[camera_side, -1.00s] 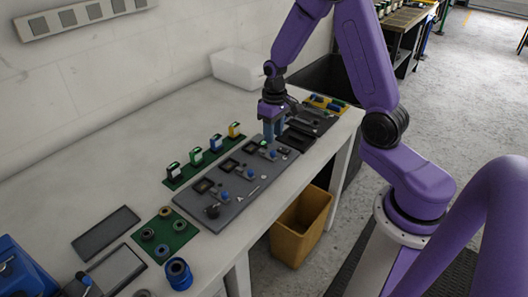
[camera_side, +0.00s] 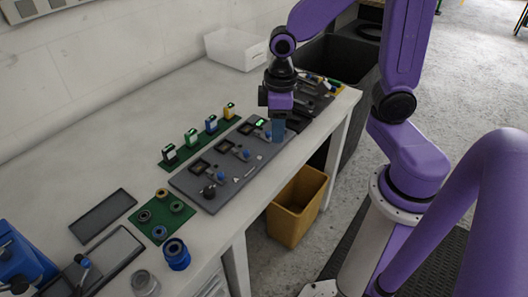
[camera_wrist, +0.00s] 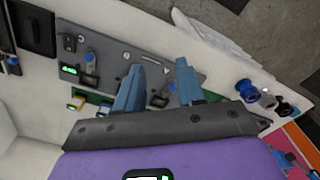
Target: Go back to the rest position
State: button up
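My gripper (camera_side: 278,132) hangs fingers-down over the right end of the grey station board (camera_side: 208,196), near the bench's front edge. In the wrist view its two blue fingers are spread, and my gripper (camera_wrist: 160,78) holds nothing between them. The grey board (camera_wrist: 113,62) lies beyond the fingers, apart from them as far as I can tell. It carries dark square sockets, blue knobs and a small green-lit display (camera_side: 260,122). The fingers hide part of the board's right end.
A green strip (camera_side: 178,157) with several upright coloured modules stands behind the board. A green plate with rings (camera_side: 161,216), a blue cup (camera_side: 176,254) and dark trays lie left. A white bin (camera_side: 236,48) stands at the back. A yellow bin (camera_side: 296,206) stands on the floor.

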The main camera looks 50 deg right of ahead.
jog(key=s+r+n, duration=0.3)
jog(key=s+n, duration=0.2)
jog(key=s, duration=0.9)
jog(key=shift+s+a+r+n, duration=0.25)
jog(key=shift+a+r+n, duration=0.05)
jog(key=shift+a+r, duration=0.15)
